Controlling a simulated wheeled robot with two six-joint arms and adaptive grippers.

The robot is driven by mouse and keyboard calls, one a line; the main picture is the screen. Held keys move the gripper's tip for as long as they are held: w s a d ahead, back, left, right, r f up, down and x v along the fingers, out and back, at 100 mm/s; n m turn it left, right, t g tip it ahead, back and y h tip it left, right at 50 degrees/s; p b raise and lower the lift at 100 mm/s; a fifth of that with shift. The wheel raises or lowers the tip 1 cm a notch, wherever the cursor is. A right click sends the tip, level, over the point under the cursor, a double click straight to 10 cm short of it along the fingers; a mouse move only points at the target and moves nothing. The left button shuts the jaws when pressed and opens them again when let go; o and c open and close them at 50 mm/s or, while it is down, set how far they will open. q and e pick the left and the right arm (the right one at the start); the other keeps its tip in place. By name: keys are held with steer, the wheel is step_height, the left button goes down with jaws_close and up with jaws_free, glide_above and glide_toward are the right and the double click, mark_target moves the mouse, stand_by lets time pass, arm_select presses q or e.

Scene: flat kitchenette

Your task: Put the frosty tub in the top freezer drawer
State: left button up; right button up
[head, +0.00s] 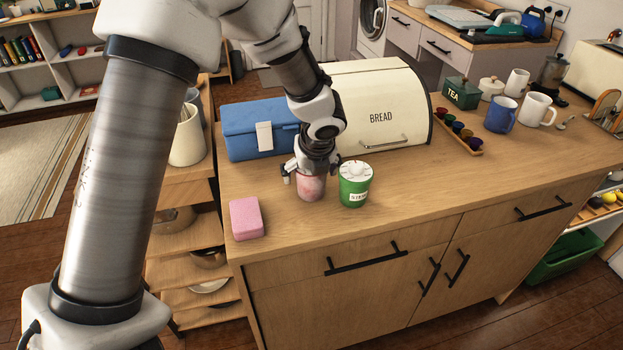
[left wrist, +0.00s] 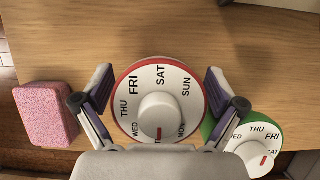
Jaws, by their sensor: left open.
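A tub with a whitish, frosty-looking red side (head: 311,188) stands upright on the wooden counter. In the left wrist view its white weekday-dial lid with a red rim (left wrist: 158,92) lies between my fingers. My left gripper (head: 311,174) is above and around the tub's top, pointing down. Its fingers are open, one on each side of the lid; I cannot tell whether they touch it. A similar green tub (head: 355,186) stands just right of it, and its dial lid (left wrist: 256,142) shows in the left wrist view. No freezer drawer shows. My right gripper is not in view.
A pink block (head: 246,218) lies left of the tubs. A blue box (head: 255,130) and a cream bread bin (head: 385,105) stand behind. A tray of small coloured cups (head: 459,132) and several mugs are further right. The counter's front right is clear.

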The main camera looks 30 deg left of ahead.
arm_select(q)
steer(key=shift+s+r, duration=0.15)
steer(key=shift+r, duration=0.05)
steer(key=c, duration=1.6)
